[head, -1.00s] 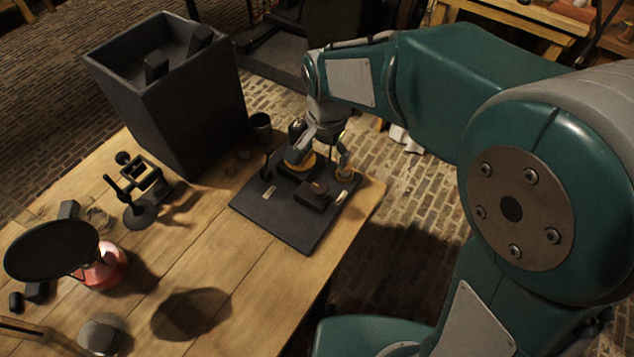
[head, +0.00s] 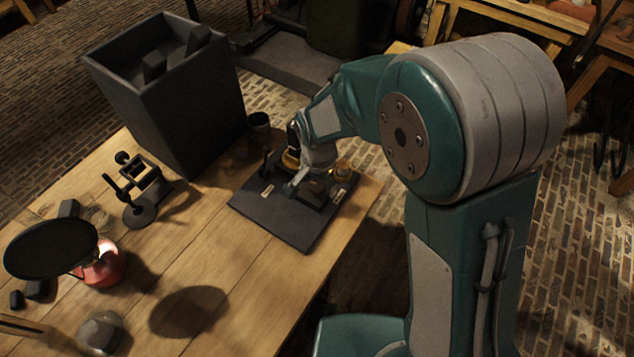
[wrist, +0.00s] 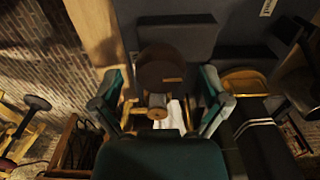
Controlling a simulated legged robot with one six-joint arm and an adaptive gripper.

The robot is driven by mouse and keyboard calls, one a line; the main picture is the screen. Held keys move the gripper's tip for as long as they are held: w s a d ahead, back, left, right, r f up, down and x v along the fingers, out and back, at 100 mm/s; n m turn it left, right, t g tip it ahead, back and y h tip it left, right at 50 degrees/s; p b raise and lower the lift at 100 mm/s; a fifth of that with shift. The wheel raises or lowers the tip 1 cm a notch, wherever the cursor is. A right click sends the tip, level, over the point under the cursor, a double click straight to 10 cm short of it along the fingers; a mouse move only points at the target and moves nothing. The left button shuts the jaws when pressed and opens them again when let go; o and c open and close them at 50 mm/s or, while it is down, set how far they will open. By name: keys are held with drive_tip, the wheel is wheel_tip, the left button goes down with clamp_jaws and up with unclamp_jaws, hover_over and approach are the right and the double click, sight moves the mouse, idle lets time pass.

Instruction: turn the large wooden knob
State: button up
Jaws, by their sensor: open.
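The large wooden knob, a round brown piece, shows in the wrist view (wrist: 160,66) in front of a dark block (wrist: 176,38). My gripper (wrist: 162,84) is open, with one finger to each side of the knob's near side. I cannot tell whether either finger touches it. A small brass-ended cylinder (wrist: 157,107) shows between the fingers, nearer the camera. In the head view my gripper (head: 303,183) is low over the dark board (head: 268,214) on the table, and it partly hides the knob and its block.
A tall dark bin (head: 170,110) stands behind left. A dark round plate (head: 50,248) is at the left.

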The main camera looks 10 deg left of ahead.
drive_tip(key=shift+a, duration=0.15)
drive_tip(key=c, duration=1.1)
drive_tip(key=shift+n, duration=0.3)
